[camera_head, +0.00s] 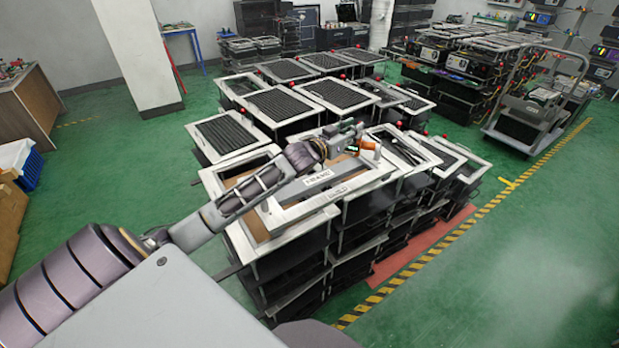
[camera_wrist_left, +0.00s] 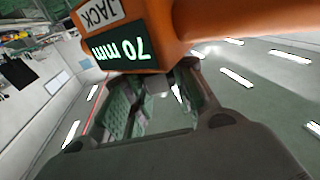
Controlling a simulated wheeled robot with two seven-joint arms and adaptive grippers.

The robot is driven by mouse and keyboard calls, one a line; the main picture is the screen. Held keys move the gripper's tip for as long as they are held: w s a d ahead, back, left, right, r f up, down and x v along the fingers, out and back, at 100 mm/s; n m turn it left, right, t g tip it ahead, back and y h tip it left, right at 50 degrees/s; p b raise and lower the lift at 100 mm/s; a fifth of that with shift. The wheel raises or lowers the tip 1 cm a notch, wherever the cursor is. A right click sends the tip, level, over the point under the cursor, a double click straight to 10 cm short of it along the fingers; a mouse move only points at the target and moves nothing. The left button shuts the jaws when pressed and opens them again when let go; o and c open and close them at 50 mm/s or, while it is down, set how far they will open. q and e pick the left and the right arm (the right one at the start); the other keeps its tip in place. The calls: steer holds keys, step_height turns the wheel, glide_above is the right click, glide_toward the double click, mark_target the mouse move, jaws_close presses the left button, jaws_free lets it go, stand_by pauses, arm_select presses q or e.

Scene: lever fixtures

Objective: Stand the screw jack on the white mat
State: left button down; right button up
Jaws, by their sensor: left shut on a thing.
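The screw jack is orange and shows small at the end of my left arm in the head view (camera_head: 369,146). In the left wrist view the screw jack (camera_wrist_left: 215,22) fills the top, with a green "70 mm" label and a white "JACK" label, both upside down in the picture. My left gripper (camera_head: 352,140) is shut on it above the racks; its fingers also show in the left wrist view (camera_wrist_left: 158,92). A pale flat panel with printed labels (camera_head: 300,186) lies below the forearm; I cannot tell whether it is the white mat. My right gripper is out of view.
White-framed racks with black slatted tops (camera_head: 275,103) stand close behind. Dark tools (camera_head: 405,150) lie on the rack right of the jack. A white pillar (camera_head: 140,55) and a loaded trolley (camera_head: 535,110) stand farther off. Green floor (camera_head: 510,250) is clear at the right.

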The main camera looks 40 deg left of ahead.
arm_select(q)
steer(key=shift+s+a+f, duration=0.15)
steer(key=shift+s+a, duration=0.1)
steer(key=shift+a, duration=0.3)
steer(key=shift+a+f, duration=0.2)
steer(key=shift+a, duration=0.05)
steer(key=shift+a+f+y, duration=0.2)
steer(key=shift+f+y, duration=0.1)
steer(key=shift+f, duration=0.2)
steer(key=shift+f+p, duration=0.3)
steer(key=shift+f, duration=2.8)
steer(key=shift+f, duration=1.9)
